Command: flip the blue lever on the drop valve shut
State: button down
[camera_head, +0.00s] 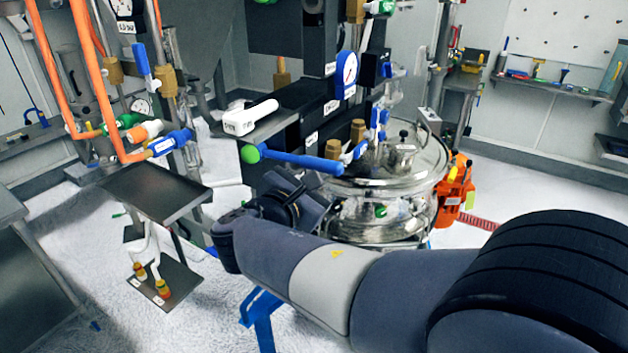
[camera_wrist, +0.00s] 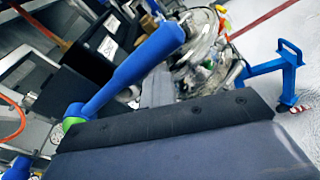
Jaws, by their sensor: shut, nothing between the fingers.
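A long blue lever (camera_head: 295,160) with a green ball at its left end sticks out in front of a dark column, roughly level. My gripper (camera_head: 300,190) is shut and empty, just below the lever in the head view. I cannot tell whether they touch. In the wrist view a broad grey part with a dark edge, my own, fills the bottom and hides what lies below the lever.
A shiny round steel vessel (camera_head: 400,165) stands right behind my arm. A white-handled lever (camera_head: 250,118) sits above the blue one. Other blue-handled valves (camera_head: 170,143) and orange pipes (camera_head: 88,60) are at the left. A blue stand (camera_wrist: 275,68) is on the floor.

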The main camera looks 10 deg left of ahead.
jog(key=shift+d+r, duration=0.1)
jog(key=shift+r, duration=0.45)
notch_tip(320, 180, down, 6)
jog(key=b, duration=0.4)
jog(key=r+b+v, duration=0.1)
jog(key=v, duration=0.8)
jog(key=shift+a, duration=0.25)
jog(key=w+d+r+p, duration=0.2)
jog(key=w+d+p, duration=0.1)
jog(key=w, duration=0.5)
jog(key=shift+w+d+p, duration=0.25)
jog(key=shift+d+p, duration=0.05)
jog(key=shift+p, duration=0.3)
